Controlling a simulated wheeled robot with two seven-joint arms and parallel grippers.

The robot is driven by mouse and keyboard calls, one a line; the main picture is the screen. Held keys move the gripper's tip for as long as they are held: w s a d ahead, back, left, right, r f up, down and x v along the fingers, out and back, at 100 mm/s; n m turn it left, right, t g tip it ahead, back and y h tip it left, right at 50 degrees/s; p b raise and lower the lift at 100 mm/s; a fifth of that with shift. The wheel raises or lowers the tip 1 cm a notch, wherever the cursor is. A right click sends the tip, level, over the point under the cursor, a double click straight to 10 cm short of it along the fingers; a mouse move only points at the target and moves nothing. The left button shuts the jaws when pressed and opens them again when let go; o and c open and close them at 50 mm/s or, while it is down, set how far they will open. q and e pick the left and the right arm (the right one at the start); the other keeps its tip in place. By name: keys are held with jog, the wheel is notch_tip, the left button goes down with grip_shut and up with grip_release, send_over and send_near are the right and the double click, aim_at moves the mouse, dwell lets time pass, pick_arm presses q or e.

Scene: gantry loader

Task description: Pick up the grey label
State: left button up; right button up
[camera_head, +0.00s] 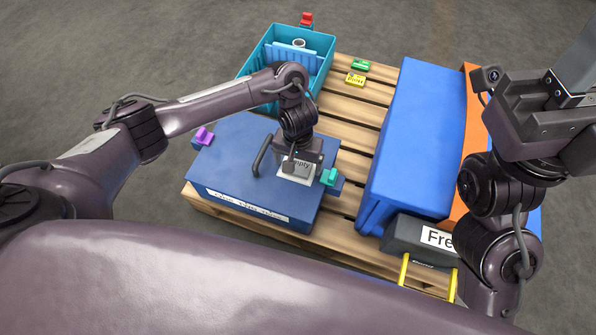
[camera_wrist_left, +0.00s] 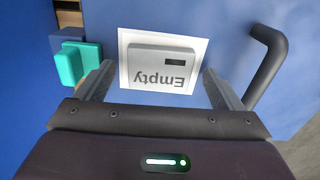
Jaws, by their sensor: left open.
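The grey label (camera_wrist_left: 163,68), a flat plate printed "Empty" with a small dark slot, lies on a white sheet (camera_wrist_left: 127,45) on top of the blue case. In the head view the label (camera_head: 297,170) is partly hidden by my left gripper (camera_head: 293,163). My left gripper (camera_wrist_left: 158,80) is open over it in the left wrist view, one finger to each side of the label; whether they touch it cannot be told. My right gripper (camera_head: 560,108) is at the upper right of the head view, away from the label; its fingertips are not clear.
The blue case (camera_head: 235,145) has a dark handle (camera_head: 262,156) and a teal clip (camera_head: 328,177) close to the label. The wooden pallet (camera_head: 350,130) also bears a teal crate (camera_head: 328,62), a large blue box (camera_head: 420,130) and a dark block marked "Free" (camera_head: 400,235).

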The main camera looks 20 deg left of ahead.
pick_arm(q)
jog(key=shift+f, duration=0.25)
jog(key=c, duration=1.1)
jog(key=shift+o, duration=0.2)
jog(key=shift+r, duration=0.1)
